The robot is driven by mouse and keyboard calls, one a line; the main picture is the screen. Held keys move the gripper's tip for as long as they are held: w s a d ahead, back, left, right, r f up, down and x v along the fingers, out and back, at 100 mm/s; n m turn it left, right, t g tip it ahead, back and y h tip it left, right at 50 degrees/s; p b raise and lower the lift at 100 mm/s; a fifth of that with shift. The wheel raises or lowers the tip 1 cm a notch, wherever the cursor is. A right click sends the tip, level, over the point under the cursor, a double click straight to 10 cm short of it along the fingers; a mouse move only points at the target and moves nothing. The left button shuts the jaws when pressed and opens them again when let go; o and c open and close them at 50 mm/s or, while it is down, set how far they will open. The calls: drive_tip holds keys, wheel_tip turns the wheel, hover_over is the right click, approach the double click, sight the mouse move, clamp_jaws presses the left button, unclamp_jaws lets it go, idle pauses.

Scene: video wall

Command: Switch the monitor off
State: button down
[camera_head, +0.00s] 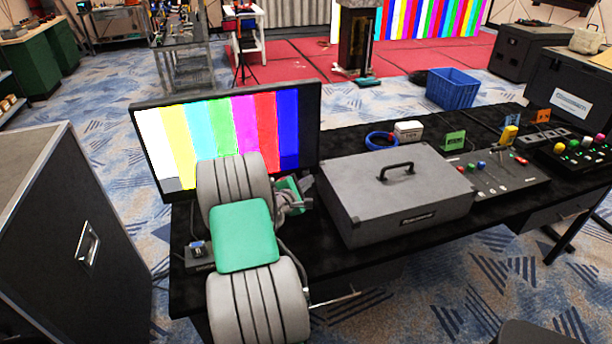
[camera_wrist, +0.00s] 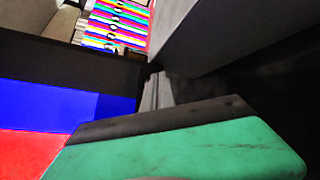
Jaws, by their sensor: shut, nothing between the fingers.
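The monitor (camera_head: 290,125) stands on the black desk at the left and shows bright colour bars, so its screen is lit. Its blue and red bars also show at the left of the wrist view (camera_wrist: 60,105). My gripper (camera_head: 302,188) is shut and empty, in front of the monitor's lower right part. My grey and green arm hides the lower middle of the screen. I cannot make out a power button on the monitor.
A grey case (camera_head: 395,190) with a black handle stands on the desk just right of my gripper. A control panel (camera_head: 505,180) with coloured knobs is farther right. A dark cabinet (camera_head: 70,240) stands left of the desk. A blue crate (camera_head: 452,88) is on the floor behind.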

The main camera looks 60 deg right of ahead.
idle(0.3)
drive_tip(key=shift+w+d, duration=0.3)
drive_tip(key=shift+w, duration=0.05)
drive_tip(key=shift+w+d, duration=0.1)
drive_tip(key=shift+d, duration=0.05)
idle(0.4)
drive_tip(key=shift+s+a, duration=0.45)
drive_tip(key=shift+a, duration=0.05)
drive_tip(key=s+a+p, duration=0.1)
drive_tip(key=s+a, duration=0.3)
drive_tip(key=shift+s, duration=0.15)
idle(0.3)
drive_tip(key=c, duration=2.2)
unclamp_jaws()
drive_tip(key=shift+a, duration=0.1)
